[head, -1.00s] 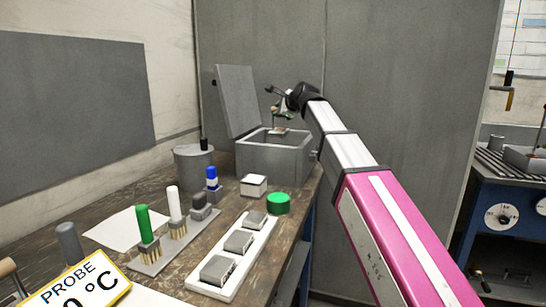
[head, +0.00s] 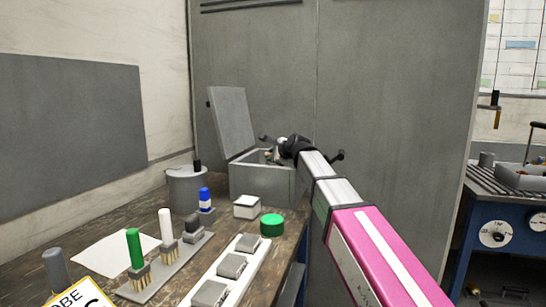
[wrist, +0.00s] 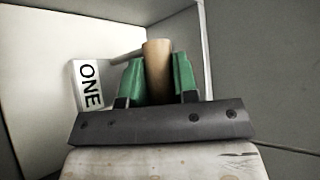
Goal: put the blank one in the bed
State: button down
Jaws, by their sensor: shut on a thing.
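My gripper (head: 270,155) is at the mouth of an open grey box (head: 262,187) at the back of the bench. In the wrist view its green fingers (wrist: 158,78) are shut on a tan cylindrical piece (wrist: 157,58), which stands up between them. A thin grey bar shows beside the piece's top, to the left. A white block marked ONE (wrist: 88,86) is left of the fingers, against pale walls. Whether the held piece bears any marking cannot be seen. The held piece's lower end is hidden. I cannot tell which thing is the bed.
The box's lid (head: 234,122) stands open on its left. A grey canister (head: 187,187), white block (head: 247,206) and green round piece (head: 272,225) are near the box. A white tray (head: 205,272) with grey blocks and a brush rack (head: 162,276) are in front.

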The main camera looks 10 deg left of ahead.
jog(key=shift+f, duration=0.5)
jog(key=c, duration=0.9)
grip_release()
jog(key=shift+r, duration=0.15)
jog(key=v, duration=1.2)
jog(key=shift+r, duration=0.5)
